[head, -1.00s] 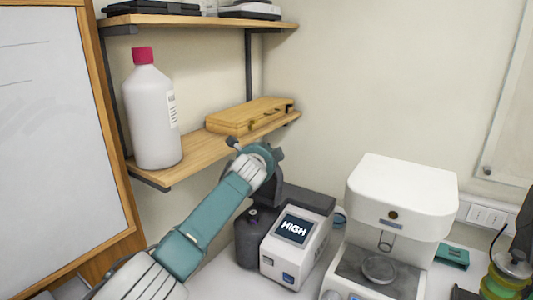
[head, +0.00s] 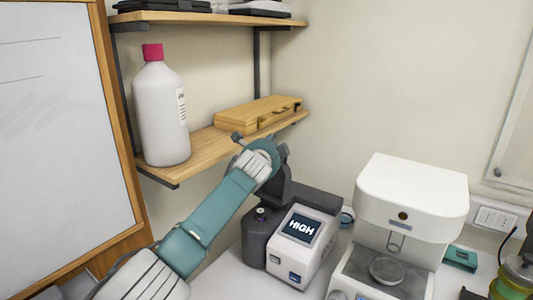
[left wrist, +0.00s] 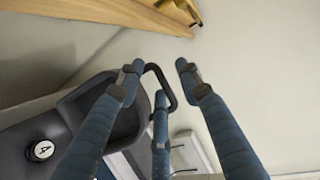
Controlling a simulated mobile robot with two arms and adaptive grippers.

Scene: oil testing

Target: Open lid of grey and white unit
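The grey and white unit (head: 297,240) stands on the white bench, with a screen reading HIGH on its white front. A dark grey part rises from its back left, behind my left gripper (head: 262,160); I cannot tell how far the lid is raised. In the left wrist view, the unit's dark body (left wrist: 50,125) has a round knob marked 4. A thin black handle loop (left wrist: 168,86) lies among the spread fingers of my left gripper (left wrist: 160,80). The fingers are open; whether any touches the handle is unclear. My right gripper is out of view.
A white machine (head: 410,195) with a round dish stands right of the unit. A wooden shelf (head: 205,147) above holds a white bottle (head: 162,115) with a red cap and a wooden case (head: 258,114). A framed whiteboard (head: 60,120) is at left.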

